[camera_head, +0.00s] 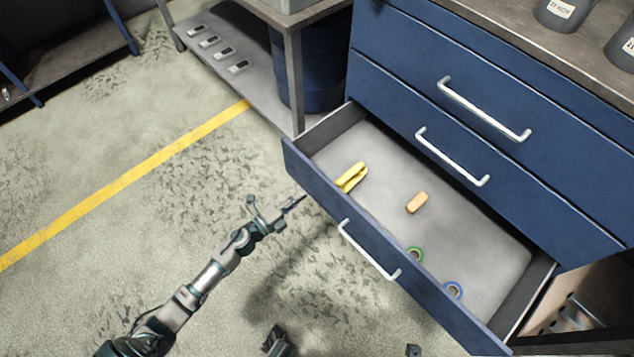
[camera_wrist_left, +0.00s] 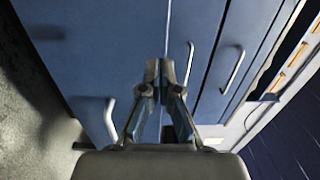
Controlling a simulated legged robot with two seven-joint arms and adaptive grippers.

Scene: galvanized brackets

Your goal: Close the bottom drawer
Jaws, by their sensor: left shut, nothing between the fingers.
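The bottom drawer (camera_head: 389,250) of the blue cabinet is pulled well out. Its blue front has a white bar handle (camera_head: 368,251). My left gripper (camera_head: 292,204) is shut and empty, in front of the drawer front, near its left part and left of the handle. In the left wrist view the fingertips (camera_wrist_left: 160,70) are together in front of blue panels, with a pale handle (camera_wrist_left: 108,118) at the left. My right gripper does not show clearly in either view.
Two drawers above, with handles (camera_head: 484,108) (camera_head: 451,157), are shut. A grey shelf unit (camera_head: 291,70) stands left of the cabinet. The floor in front is open.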

